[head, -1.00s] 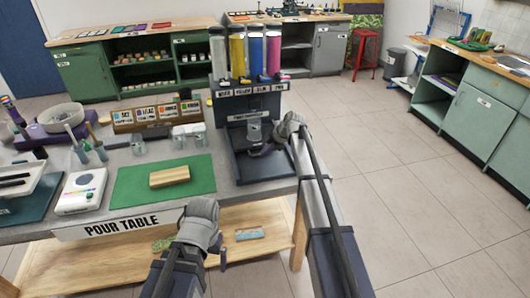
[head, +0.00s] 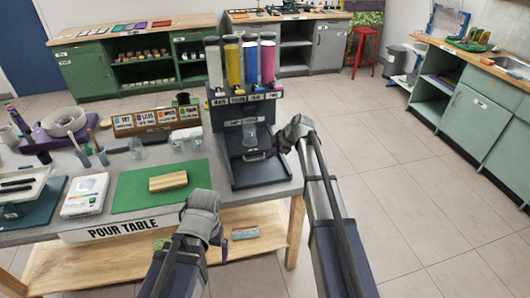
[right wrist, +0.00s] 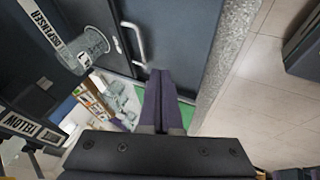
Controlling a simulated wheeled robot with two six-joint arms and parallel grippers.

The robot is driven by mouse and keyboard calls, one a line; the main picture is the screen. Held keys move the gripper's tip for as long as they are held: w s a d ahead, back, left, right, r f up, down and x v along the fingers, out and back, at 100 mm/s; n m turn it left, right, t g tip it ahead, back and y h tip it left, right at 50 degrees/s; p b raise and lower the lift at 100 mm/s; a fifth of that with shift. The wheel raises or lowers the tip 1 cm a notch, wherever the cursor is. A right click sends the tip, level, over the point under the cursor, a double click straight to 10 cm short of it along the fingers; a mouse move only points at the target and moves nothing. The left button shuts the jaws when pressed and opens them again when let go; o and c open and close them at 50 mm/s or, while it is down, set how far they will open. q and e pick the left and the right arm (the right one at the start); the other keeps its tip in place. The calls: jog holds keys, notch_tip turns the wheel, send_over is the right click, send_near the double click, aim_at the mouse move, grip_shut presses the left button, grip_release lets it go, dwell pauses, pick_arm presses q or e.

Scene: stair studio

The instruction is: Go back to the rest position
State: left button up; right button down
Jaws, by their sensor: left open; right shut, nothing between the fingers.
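My left gripper (head: 221,246) hangs in front of the table's front edge, fingers pointing down, open and empty; its fingers show only small. My right gripper (head: 279,149) is beside the right side of the dark dispenser (head: 222,145), close to its front. In the right wrist view the right gripper's fingers (right wrist: 161,100) are together with nothing between them, apart from the dispenser's metal handle (right wrist: 135,42).
The pour table (head: 150,222) holds a green mat (head: 130,196) with a wooden block (head: 168,181), a white scale (head: 85,195), glassware and a labelled rack (head: 155,119). A lower wooden shelf lies beneath. Open tiled floor (head: 400,200) lies to the right, before green cabinets.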

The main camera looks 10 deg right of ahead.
pick_arm(q)
notch_tip(320, 180, up, 2)
jog(key=shift+r+p, duration=0.1)
jog(key=shift+p, duration=0.45)
pick_arm(e)
jog(key=v, duration=0.2)
jog(key=shift+s+d+r, duration=0.1)
jog(key=shift+r, duration=0.15)
jog(key=s+a+f+m+g+h, duration=0.25)
jog(key=s+a+m, duration=0.25)
jog(key=s+a, duration=0.8)
jog(key=s+a+f+m+g+h, duration=0.1)
jog(key=s+m+g+h, duration=0.2)
jog(key=s+m, duration=0.5)
jog(key=s, duration=1.2)
jog(key=shift+s+a+m, duration=0.25)
jog(key=shift+a+m, duration=0.15)
